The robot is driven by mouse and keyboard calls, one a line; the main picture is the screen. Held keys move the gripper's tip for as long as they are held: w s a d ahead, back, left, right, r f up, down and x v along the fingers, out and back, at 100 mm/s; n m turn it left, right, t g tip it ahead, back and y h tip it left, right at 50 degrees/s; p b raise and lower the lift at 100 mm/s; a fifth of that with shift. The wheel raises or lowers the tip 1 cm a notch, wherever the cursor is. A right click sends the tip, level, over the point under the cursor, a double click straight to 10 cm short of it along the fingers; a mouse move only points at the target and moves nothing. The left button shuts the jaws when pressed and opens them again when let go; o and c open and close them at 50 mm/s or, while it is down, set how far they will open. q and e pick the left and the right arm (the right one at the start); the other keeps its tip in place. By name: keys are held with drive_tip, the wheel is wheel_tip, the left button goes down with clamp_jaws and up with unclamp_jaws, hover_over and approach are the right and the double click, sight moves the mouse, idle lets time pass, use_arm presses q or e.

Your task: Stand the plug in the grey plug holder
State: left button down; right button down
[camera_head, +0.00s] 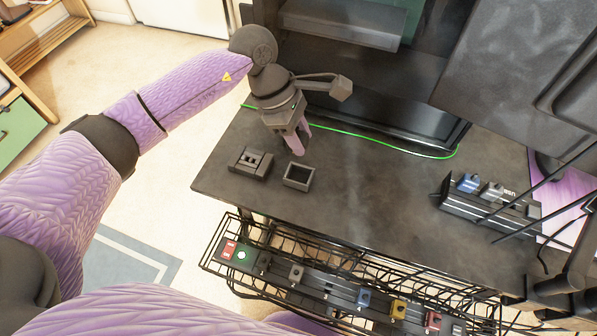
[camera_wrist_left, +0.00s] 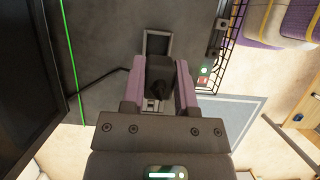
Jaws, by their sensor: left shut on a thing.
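My left gripper (camera_head: 300,143) points down over the black desk and is shut on the plug. In the left wrist view the dark plug (camera_wrist_left: 160,76) sits between the two purple-sided fingers (camera_wrist_left: 160,88). A grey, open-topped square holder (camera_head: 298,177) stands on the desk just below the fingertips; it also shows in the wrist view (camera_wrist_left: 157,34), beyond the plug. The plug appears above and apart from the holder, though the exact gap is hard to tell. Most of the plug is hidden by the fingers in the head view.
A dark socket block (camera_head: 251,163) sits left of the holder. A green cable (camera_head: 400,152) runs along the back of the desk. A wire basket (camera_head: 285,290) with a power strip (camera_head: 330,285) hangs at the front. A dark rack (camera_head: 470,208) stands right; mid-desk is clear.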

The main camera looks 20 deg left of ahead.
use_arm(q)
wheel_tip(320, 180, down, 9)
drive_tip(key=b, duration=0.3)
drive_tip(key=shift+f, duration=0.15)
drive_tip(key=c, duration=0.8)
unclamp_jaws()
drive_tip(key=o, duration=0.4)
drive_tip(key=p+v, duration=0.3)
drive_tip(key=v, duration=0.9)
drive_tip(key=shift+p, duration=0.3)
